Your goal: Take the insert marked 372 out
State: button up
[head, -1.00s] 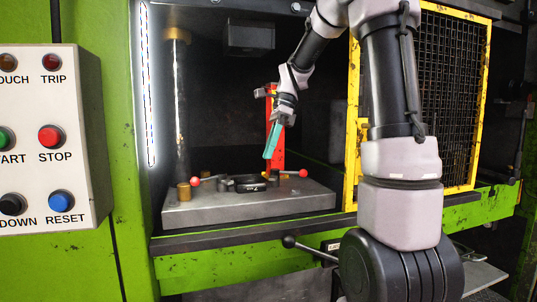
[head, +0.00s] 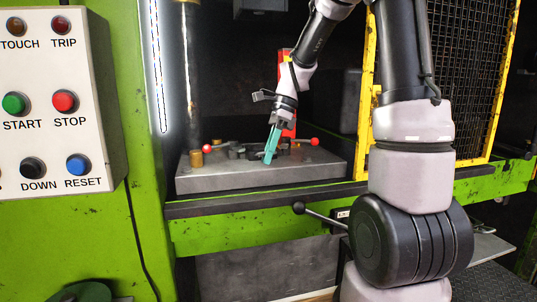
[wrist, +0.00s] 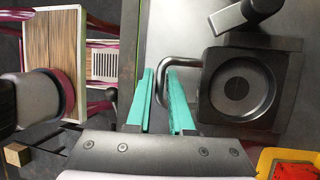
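The insert is a dark square block with a round recess (wrist: 241,88) on the press bed in the wrist view. A bent metal loop handle (wrist: 182,61) sticks out of its left side. No 372 mark is legible. In the head view the insert is small and partly hidden behind my fingers. My gripper (wrist: 160,72) has teal fingers standing apart, with the far left end of the loop seemingly between or just below the tips. I cannot tell whether they touch it. In the head view my gripper (head: 268,160) points down over the bed's front part.
The grey press bed (head: 230,180) carries red-knobbed levers (head: 208,148) at both sides. A brass-based column stands at its left, a yellow mesh guard (head: 475,80) at right. A dark clamp piece (wrist: 240,14) lies beside the insert. A yellow bin (wrist: 262,165) shows at lower right.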

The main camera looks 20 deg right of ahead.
grip_shut()
dwell(1.4)
